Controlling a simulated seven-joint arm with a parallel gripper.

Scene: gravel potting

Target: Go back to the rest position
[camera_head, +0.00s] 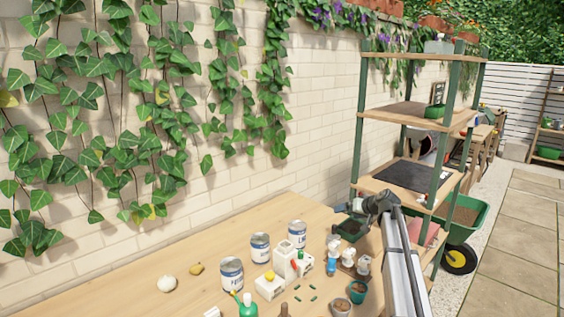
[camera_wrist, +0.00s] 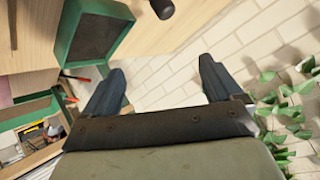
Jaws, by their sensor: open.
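My gripper (camera_wrist: 162,72) is open, with its two dark fingers spread apart and nothing between them in the wrist view. Brick wall shows behind the gap. In the head view my grey arm rises from the lower right, and its dark end is near the right end of the wooden table (camera_head: 130,296), in front of the shelf rack. I cannot make out the fingers there. A green-rimmed tray with a dark inside (camera_wrist: 117,36) lies to the upper left of the fingers in the wrist view.
Several white-and-blue cans (camera_head: 261,247), small bottles, a green bottle (camera_head: 248,305) and small pots (camera_head: 357,291) crowd the table. A wooden shelf rack (camera_head: 410,111) with green posts stands close behind my arm. Ivy (camera_head: 160,90) hangs on the brick wall. The table's left part is mostly clear.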

